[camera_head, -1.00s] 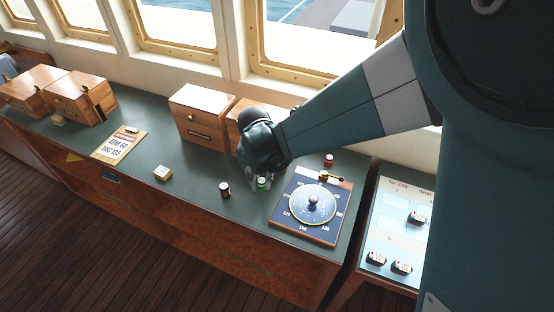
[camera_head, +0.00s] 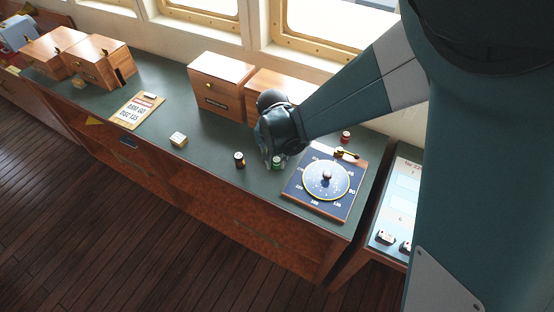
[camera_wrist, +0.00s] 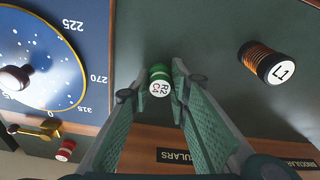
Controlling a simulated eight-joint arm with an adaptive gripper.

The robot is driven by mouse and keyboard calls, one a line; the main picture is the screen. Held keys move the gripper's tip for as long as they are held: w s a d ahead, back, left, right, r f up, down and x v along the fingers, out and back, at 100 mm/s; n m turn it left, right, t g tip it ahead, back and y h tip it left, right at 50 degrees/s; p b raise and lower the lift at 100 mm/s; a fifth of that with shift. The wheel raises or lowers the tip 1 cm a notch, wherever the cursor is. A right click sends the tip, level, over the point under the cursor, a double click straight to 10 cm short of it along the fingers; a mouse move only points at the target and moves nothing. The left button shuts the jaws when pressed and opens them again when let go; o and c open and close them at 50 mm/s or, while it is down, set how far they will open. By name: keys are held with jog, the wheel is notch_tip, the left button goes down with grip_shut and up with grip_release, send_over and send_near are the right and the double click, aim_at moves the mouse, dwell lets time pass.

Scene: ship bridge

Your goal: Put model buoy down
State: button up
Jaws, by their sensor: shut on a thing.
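The model buoy, a small green cylinder with a white labelled end (camera_wrist: 159,84), is between my fingertips in the wrist view. In the head view its green body (camera_head: 277,164) shows just below my gripper (camera_head: 273,158), over the green countertop (camera_head: 205,172). My gripper (camera_wrist: 157,97) is shut on the buoy. I cannot tell whether the buoy touches the countertop.
A dark-and-copper cylinder marked L1 (camera_wrist: 265,62) stands close by; it also shows in the head view (camera_head: 239,159). A blue dial board (camera_head: 325,184) lies right. A red cylinder (camera_head: 346,137) stands behind it. Wooden boxes (camera_head: 220,86) line the back.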

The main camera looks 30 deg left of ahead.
aim_at(276, 165)
jog(key=shift+f, duration=0.15)
jog(key=o, duration=0.7)
notch_tip(276, 165, up, 12)
jog(key=s, duration=0.1)
jog(key=shift+s+d+p, duration=0.15)
jog(key=shift+s+p, duration=0.05)
jog(key=shift+p, duration=0.2)
dwell(0.8)
jog(key=shift+d+r, duration=0.15)
jog(key=shift+r, duration=0.05)
